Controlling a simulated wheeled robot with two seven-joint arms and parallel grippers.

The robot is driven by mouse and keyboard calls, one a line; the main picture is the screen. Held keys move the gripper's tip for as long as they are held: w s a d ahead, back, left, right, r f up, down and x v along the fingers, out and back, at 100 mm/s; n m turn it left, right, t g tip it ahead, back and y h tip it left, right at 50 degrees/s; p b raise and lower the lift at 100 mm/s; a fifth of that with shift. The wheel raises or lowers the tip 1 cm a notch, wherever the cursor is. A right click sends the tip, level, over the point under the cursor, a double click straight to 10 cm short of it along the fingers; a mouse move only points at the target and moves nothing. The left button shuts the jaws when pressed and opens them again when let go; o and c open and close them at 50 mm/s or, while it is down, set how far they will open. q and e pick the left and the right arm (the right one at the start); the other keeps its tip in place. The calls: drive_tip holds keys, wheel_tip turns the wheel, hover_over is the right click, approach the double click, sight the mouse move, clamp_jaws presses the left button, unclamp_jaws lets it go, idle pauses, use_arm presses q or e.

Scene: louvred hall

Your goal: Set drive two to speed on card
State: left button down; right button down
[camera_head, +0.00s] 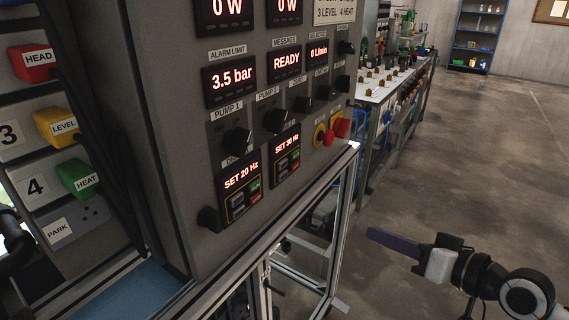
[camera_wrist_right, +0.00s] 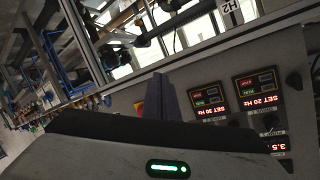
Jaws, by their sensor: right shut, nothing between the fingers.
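Two drive displays sit low on the grey panel. The left one (camera_head: 240,188) reads SET 20 Hz and the right one (camera_head: 286,157) reads SET 30 Hz, each with small green and red keys. Upside down in the wrist view, they also show as the SET 30 Hz unit (camera_wrist_right: 208,98) and the SET 20 Hz unit (camera_wrist_right: 258,94). My right gripper (camera_head: 392,243) is shut and empty, right of the panel and apart from it; its dark fingers (camera_wrist_right: 167,97) show in the wrist view. My left gripper is not seen. I cannot identify a card giving a speed.
Black knobs (camera_head: 275,120) and a red button (camera_head: 341,128) stick out of the panel. Plugs labelled HEAD, LEVEL and HEAT (camera_head: 79,179) are at left. A metal frame (camera_head: 325,235) stands below. Open floor lies right.

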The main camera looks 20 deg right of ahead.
drive_tip(key=s+a+f+g+h, duration=0.2)
drive_tip(key=s+f, duration=0.1)
drive_tip(key=f, duration=1)
drive_tip(key=s+a+f+n+g, duration=0.1)
drive_tip(key=s+a+f+n, duration=0.1)
drive_tip(key=s+a+f, duration=0.4)
drive_tip(key=s+a+f+n+g, duration=0.2)
drive_tip(key=s+a+f, duration=0.4)
drive_tip(key=f, duration=0.6)
drive_tip(key=a, duration=0.2)
drive_tip(key=shift+s+a+n, duration=0.3)
drive_tip(key=shift+s, duration=0.1)
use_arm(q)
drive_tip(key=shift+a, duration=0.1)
